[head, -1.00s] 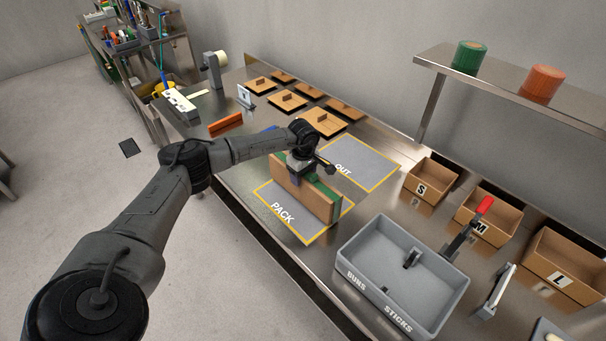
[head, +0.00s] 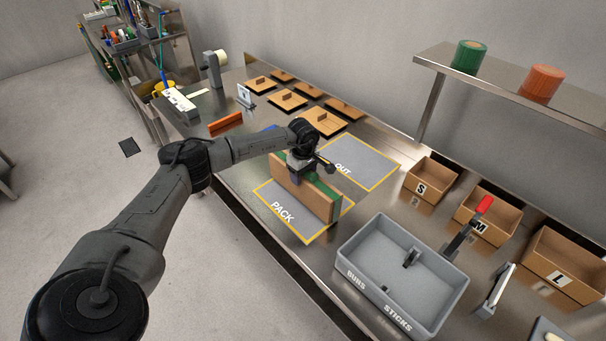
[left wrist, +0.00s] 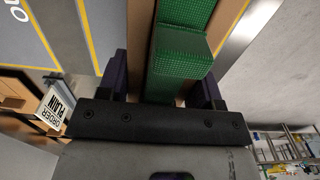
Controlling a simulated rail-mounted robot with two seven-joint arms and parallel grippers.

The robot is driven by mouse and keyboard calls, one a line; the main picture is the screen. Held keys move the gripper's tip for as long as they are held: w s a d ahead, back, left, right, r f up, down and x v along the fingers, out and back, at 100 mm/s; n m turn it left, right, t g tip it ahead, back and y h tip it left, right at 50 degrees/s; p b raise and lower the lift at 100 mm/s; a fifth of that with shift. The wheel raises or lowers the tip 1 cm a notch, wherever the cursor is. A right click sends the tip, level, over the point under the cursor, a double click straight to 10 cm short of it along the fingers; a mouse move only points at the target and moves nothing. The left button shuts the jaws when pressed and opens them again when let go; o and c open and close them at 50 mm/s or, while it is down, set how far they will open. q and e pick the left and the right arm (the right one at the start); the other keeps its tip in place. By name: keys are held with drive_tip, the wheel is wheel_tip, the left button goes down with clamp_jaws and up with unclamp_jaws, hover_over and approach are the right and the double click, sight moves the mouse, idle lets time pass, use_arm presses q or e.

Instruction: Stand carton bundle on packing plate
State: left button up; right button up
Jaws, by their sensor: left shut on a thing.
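The bundle's bottom edge seems to meet the plate, but exact contact is hard to tell. My right gripper is not in view.
The OUT plate (head: 358,163) lies behind the PACK plate. A grey bin (head: 352,270) stands at the right front. Cardboard boxes (head: 432,181) marked S, M and L line the right. A shelf (head: 500,91) overhangs the right.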

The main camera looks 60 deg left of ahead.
use_arm(q)
drive_tip(key=shift+f+b, duration=0.5)
drive_tip(key=shift+f, duration=0.25)
idle(0.5)
drive_tip(key=o, duration=1.3)
wheel_tip(320, 180, up, 12)
drive_tip(key=shift+r+p, duration=0.15)
drive_tip(key=shift+p, duration=0.3)
drive_tip(key=shift+r, duration=0.8)
